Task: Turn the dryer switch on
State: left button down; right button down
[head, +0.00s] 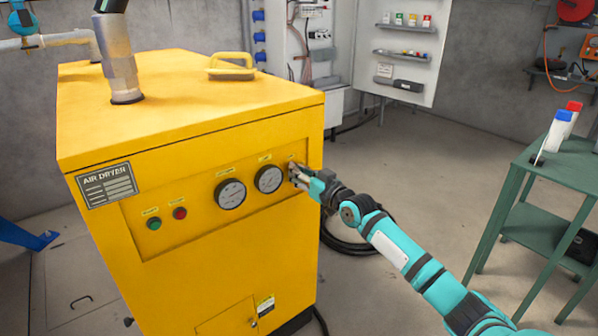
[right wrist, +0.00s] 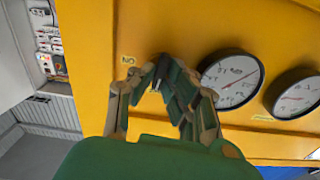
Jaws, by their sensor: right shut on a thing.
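The yellow air dryer (head: 190,115) fills the left half of the head view, with its name plate (head: 106,185) on the front left. The dryer switch sits at the right end of the recessed panel and is mostly hidden by my right gripper (head: 297,173). In the right wrist view, my right gripper (right wrist: 158,75) has its fingertips closed together at the yellow panel, on a small dark piece that seems to be the switch. An upside-down "ON" label (right wrist: 127,59) is beside the fingertips. The switch's position cannot be made out. My left gripper is not in view.
Two round gauges (head: 230,193) (head: 270,178) sit just left of the gripper. A green button (head: 154,223) and a red button (head: 180,212) are farther left. A green table (head: 552,178) stands at right. The floor between is clear, except for a black hose (head: 345,245) beside the dryer.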

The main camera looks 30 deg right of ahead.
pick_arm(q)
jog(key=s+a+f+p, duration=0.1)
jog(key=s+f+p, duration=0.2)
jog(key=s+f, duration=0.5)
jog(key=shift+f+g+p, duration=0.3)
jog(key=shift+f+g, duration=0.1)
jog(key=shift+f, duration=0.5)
pick_arm(e)
jog(key=shift+d+f+m, duration=0.1)
jog(key=shift+f+m, duration=0.05)
jog(key=shift+m, duration=4.1)
jog(key=shift+d+f+m, duration=0.1)
jog(key=shift+m, duration=4.15)
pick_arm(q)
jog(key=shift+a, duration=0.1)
pick_arm(e)
jog(key=c, duration=1.4)
grip_release()
jog(key=shift+o, duration=0.2)
jog(key=s+d, duration=0.1)
jog(key=s, duration=1.1)
